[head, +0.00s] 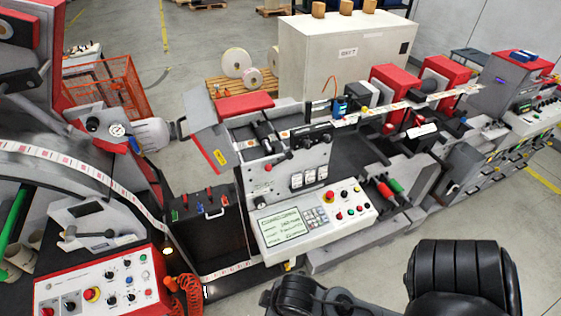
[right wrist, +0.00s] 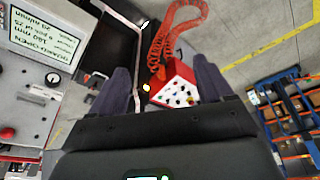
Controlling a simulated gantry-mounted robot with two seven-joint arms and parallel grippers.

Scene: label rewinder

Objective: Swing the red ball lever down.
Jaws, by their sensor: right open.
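What looks like the red ball lever (head: 275,169) shows in the head view as a small red ball on the grey front plate of the middle machine, above its control panel. How far its arm is swung is too small to tell. My right gripper (right wrist: 160,78) is open in the right wrist view, its two dark fingers apart with nothing held between them. It is apart from the red ball. In the head view only dark parts of my right arm show at the bottom right. My left gripper is in neither view.
The control panel (head: 313,217) with a screen and buttons sits below the lever. A red-and-white control box (head: 104,287) with a coiled red cable (head: 190,290) stands at the lower left; the box (right wrist: 178,84) also shows beyond my fingers. More machine units (head: 400,85) extend right.

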